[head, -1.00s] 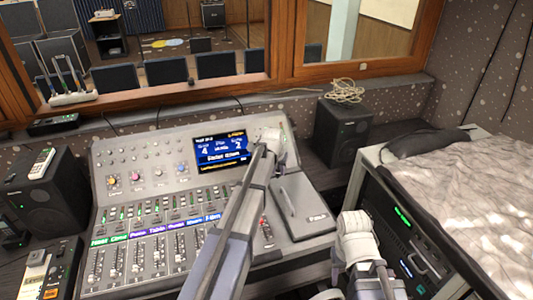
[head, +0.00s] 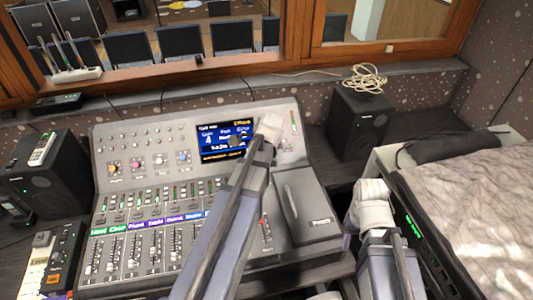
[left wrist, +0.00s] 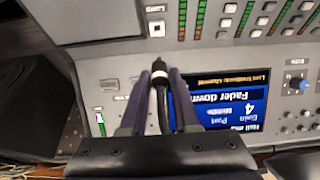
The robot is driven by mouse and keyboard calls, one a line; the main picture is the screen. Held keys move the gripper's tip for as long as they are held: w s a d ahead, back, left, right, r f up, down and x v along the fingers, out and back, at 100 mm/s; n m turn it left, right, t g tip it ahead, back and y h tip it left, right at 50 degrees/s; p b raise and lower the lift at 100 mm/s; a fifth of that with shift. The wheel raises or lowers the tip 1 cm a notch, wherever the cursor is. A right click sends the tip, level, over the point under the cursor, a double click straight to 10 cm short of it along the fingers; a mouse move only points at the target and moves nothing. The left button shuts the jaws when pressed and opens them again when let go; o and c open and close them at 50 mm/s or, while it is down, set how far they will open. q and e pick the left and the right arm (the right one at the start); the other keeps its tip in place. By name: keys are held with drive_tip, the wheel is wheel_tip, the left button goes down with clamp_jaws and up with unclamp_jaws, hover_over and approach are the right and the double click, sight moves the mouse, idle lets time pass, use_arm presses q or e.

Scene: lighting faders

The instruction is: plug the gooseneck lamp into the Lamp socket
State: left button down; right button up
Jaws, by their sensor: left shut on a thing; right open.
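My left gripper (left wrist: 163,98) is shut on a slim black stem with a white band, which looks like part of the gooseneck lamp (left wrist: 162,112). The rest of the lamp is hidden. In the head view my left arm crosses the mixing console (head: 140,145), its wrist above the console's right part beside the screen (head: 210,142); its fingers are mostly hidden there. The screen also shows upside down in the left wrist view (left wrist: 235,105).
Black speakers stand to the left (head: 48,170) and back right (head: 355,125), the latter with a coiled cable (head: 358,80) on top. A cloth-covered cabinet (head: 480,200) is at right.

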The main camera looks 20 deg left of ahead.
use_arm(q)
drive_tip(key=shift+f+b, duration=3.05)
drive_tip(key=shift+f, duration=0.15)
use_arm(e)
wheel_tip(320, 180, down, 6)
drive_tip(key=shift+f, duration=0.2)
use_arm(q)
drive_tip(key=shift+f+b, duration=0.85)
drive_tip(key=shift+f, duration=0.05)
use_arm(e)
drive_tip(key=shift+f, duration=0.85)
idle(0.4)
use_arm(q)
drive_tip(key=shift+s+d+f, duration=0.1)
drive_tip(key=shift+f, duration=0.05)
use_arm(e)
drive_tip(key=shift+f, duration=0.15)
idle(0.4)
use_arm(q)
drive_tip(key=c, duration=0.6)
unclamp_jaws()
use_arm(e)
drive_tip(key=shift+s, duration=0.1)
